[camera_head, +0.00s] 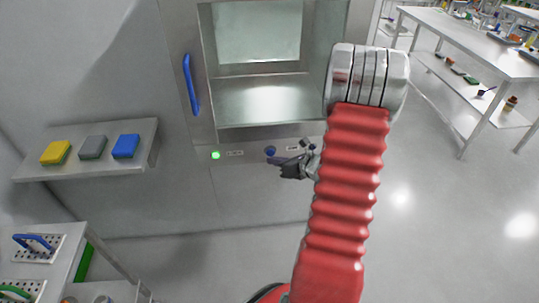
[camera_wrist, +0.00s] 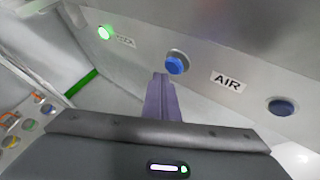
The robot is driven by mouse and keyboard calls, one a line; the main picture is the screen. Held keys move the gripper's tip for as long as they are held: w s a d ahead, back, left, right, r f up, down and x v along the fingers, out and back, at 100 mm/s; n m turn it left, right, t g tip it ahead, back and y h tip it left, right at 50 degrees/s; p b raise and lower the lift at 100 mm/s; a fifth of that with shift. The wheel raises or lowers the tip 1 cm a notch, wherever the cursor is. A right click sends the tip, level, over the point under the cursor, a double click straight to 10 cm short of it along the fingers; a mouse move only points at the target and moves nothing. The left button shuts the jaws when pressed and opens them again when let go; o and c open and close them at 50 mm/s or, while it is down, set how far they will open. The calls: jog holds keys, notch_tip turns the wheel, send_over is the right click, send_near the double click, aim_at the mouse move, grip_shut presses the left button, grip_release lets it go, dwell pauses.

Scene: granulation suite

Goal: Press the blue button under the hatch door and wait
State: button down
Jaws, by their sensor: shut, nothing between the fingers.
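The hatch (camera_head: 265,126) is an opening in the grey wall, with a bare steel chamber inside. The door (camera_head: 181,60) with a blue handle (camera_head: 190,84) stands at its left. On the panel below is a blue button (camera_head: 270,151), also in the wrist view (camera_wrist: 175,64), left of an "AIR" label (camera_wrist: 228,82). A second, darker blue button (camera_wrist: 282,106) is right of that label. My gripper (camera_head: 272,160) is shut and empty, its fingertips (camera_wrist: 160,75) just below and left of the first button. I cannot tell whether they touch it.
A green light (camera_head: 215,155) glows at the panel's left. A wall shelf (camera_head: 88,166) with yellow, grey and blue blocks is at the left. A rack stands at the lower left, and steel tables (camera_head: 470,45) at the upper right. The floor between is clear.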

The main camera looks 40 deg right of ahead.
jog(key=shift+w+d, duration=0.5)
jog(key=shift+w, duration=0.15)
dwell(1.4)
jog(key=shift+s+a, duration=0.45)
jog(key=shift+s, duration=0.3)
dwell(0.4)
jog(key=s+a, duration=0.1)
jog(key=s, duration=0.1)
jog(key=s+a, duration=0.2)
dwell(0.5)
jog(key=shift+s, duration=0.1)
dwell(0.6)
